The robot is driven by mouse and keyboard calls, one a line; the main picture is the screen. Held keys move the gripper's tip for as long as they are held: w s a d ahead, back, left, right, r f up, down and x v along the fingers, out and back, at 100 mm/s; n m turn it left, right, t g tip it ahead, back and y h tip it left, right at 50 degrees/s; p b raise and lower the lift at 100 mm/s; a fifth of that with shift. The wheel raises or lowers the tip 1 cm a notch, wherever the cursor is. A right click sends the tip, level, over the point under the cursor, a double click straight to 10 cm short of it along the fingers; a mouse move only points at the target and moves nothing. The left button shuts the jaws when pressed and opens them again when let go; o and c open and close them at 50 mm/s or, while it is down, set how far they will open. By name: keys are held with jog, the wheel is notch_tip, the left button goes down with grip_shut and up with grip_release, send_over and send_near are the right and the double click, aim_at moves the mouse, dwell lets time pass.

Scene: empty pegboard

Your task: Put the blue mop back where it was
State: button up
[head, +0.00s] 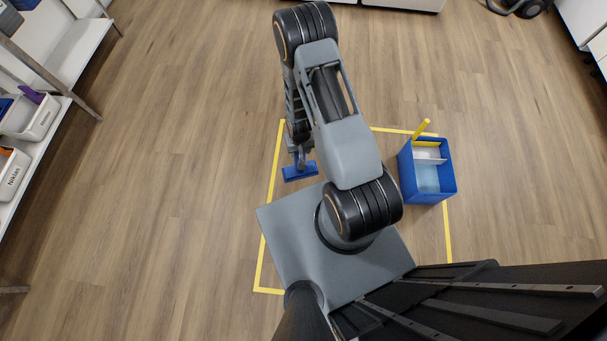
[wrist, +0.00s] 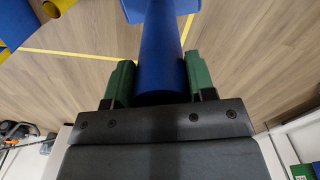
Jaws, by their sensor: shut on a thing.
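The blue mop shows in the wrist view as a thick blue handle (wrist: 161,45) running between the two green fingers of my gripper (wrist: 158,78). The fingers are shut on the handle. A wider blue part at the top of that view appears to be the mop's head. In the head view the blue mop head (head: 300,171) is just in front of my base, below my gripper (head: 299,150). Most of the handle is hidden by my arm there. I cannot tell whether the head touches the floor.
A blue bucket (head: 408,180) with white and light-blue insides and a yellow handle (head: 421,128) stands at right. Yellow tape (head: 272,190) marks a square on the wood floor around my base. A shelf (head: 66,60) with bins stands at far left. The floor between is clear.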

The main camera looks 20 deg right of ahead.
aim_at(310, 162)
jog(key=s+d+f+m+b, duration=0.1)
jog(key=s+f+m+b, duration=0.15)
jog(key=f+b, duration=0.6)
jog(key=s+d+f+m+b, duration=0.1)
jog(key=s+f+m+b, duration=0.15)
jog(key=f+b, duration=0.65)
jog(key=shift+n, duration=0.4)
jog(key=w+d+f, duration=0.1)
jog(key=w, duration=0.1)
jog(key=w+d+f, duration=0.1)
jog(key=w+f, duration=0.1)
jog(key=w, duration=0.1)
jog(key=w+d+f+b, duration=0.1)
jog(key=w+f, duration=0.1)
jog(key=shift+w+d, duration=0.2)
jog(key=shift+d, duration=0.1)
jog(key=w+d+f+b, duration=0.2)
jog(key=w+f+b, duration=0.2)
jog(key=f, duration=0.4)
jog(key=shift+w+f+b, duration=0.3)
jog(key=shift+w, duration=0.15)
jog(key=shift+f, duration=0.1)
jog(key=o, duration=0.4)
jog(key=shift+f, duration=0.1)
jog(key=o, duration=0.4)
jog(key=shift+o, duration=0.2)
